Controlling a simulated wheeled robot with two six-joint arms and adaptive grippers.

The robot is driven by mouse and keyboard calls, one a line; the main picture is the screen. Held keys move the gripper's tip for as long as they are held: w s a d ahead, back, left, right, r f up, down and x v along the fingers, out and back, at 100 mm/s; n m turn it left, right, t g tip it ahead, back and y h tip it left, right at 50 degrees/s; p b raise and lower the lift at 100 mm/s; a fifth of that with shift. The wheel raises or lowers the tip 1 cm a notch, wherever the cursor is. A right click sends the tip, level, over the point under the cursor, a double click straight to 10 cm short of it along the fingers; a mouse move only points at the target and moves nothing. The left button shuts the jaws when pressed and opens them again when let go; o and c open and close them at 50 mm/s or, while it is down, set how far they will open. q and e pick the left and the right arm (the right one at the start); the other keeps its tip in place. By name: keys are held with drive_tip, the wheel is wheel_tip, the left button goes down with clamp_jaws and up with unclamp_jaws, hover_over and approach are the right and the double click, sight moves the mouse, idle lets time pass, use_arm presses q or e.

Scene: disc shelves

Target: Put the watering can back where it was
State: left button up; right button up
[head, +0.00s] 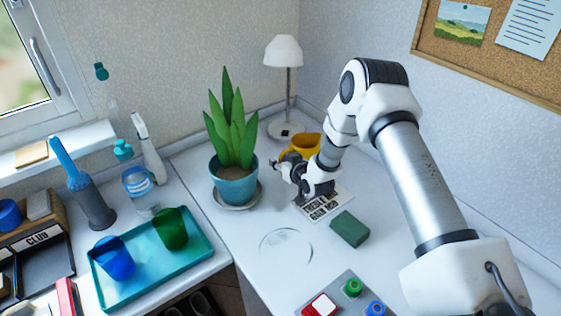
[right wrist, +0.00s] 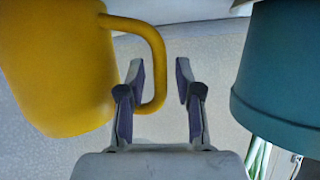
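A yellow vessel with a loop handle, which I take as the watering can (head: 303,144), stands on the white desk behind my right gripper (head: 279,168), near the lamp. No spout can be made out. In the right wrist view the yellow can (right wrist: 60,70) is at the left, with its handle (right wrist: 158,65) between the two fingertips of my right gripper (right wrist: 160,92). The fingers are open, with gaps on both sides of the handle. My left gripper is not in view.
The teal plant pot (head: 232,188) stands close left of the right gripper. A lamp (head: 284,55) is behind. A keypad-like board (head: 325,205), green block (head: 349,229), clear round disc (head: 286,246) and button panel (head: 350,292) are in front. A teal tray (head: 130,293) holds two cups.

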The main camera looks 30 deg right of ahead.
drive_tip(key=shift+r, duration=0.1)
drive_tip(key=shift+s+r, duration=0.15)
drive_tip(key=v, duration=1.1)
drive_tip(key=shift+s, duration=0.35)
